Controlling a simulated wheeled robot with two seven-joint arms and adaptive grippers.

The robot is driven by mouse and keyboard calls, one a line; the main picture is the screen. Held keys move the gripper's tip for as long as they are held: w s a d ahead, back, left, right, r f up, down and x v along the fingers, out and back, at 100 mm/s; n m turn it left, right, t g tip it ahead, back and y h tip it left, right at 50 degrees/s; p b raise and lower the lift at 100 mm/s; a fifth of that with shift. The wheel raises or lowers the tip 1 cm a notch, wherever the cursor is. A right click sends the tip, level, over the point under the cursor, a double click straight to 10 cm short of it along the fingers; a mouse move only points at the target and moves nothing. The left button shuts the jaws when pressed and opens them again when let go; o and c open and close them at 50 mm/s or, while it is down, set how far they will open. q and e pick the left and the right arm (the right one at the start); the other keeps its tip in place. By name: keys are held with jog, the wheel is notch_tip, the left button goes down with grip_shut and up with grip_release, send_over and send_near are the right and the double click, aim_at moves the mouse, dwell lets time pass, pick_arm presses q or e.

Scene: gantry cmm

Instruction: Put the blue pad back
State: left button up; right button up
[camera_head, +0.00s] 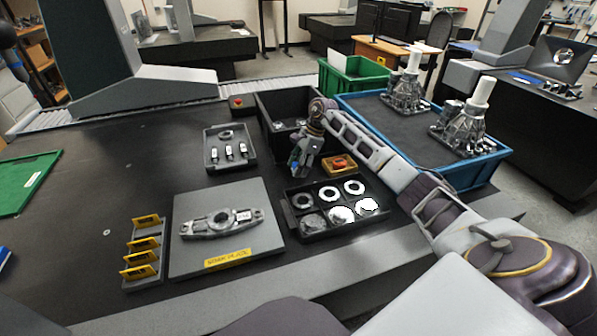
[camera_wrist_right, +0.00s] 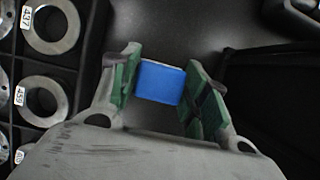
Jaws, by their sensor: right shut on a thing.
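The blue pad (camera_wrist_right: 160,82) sits between the green-lined fingers of my right gripper (camera_wrist_right: 163,85) in the right wrist view. The gripper is shut on it. In the head view my right gripper (camera_head: 298,163) points down over the dark table, behind the black ring tray (camera_head: 287,214) and left of the small yellow tray (camera_head: 327,169). Only a little of the blue pad (camera_head: 293,160) shows there. The height of the pad above the table is hard to tell. My left gripper is not in view.
The ring tray's metal rings (camera_wrist_right: 52,30) lie left of the gripper in the wrist view. A black bin (camera_head: 262,112) stands behind, a grey parts tray (camera_head: 213,164) left, a blue crate (camera_head: 470,178) with castings right. A grey plate (camera_head: 190,262) bears a metal part.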

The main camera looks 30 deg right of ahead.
notch_tip(320, 180, down, 2)
jog(key=shift+f, duration=0.15)
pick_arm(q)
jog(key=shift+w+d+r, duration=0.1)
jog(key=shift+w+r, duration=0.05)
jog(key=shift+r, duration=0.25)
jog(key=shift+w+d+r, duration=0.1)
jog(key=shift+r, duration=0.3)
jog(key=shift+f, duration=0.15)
pick_arm(e)
jog(key=shift+f, duration=0.1)
jog(key=o, duration=0.9)
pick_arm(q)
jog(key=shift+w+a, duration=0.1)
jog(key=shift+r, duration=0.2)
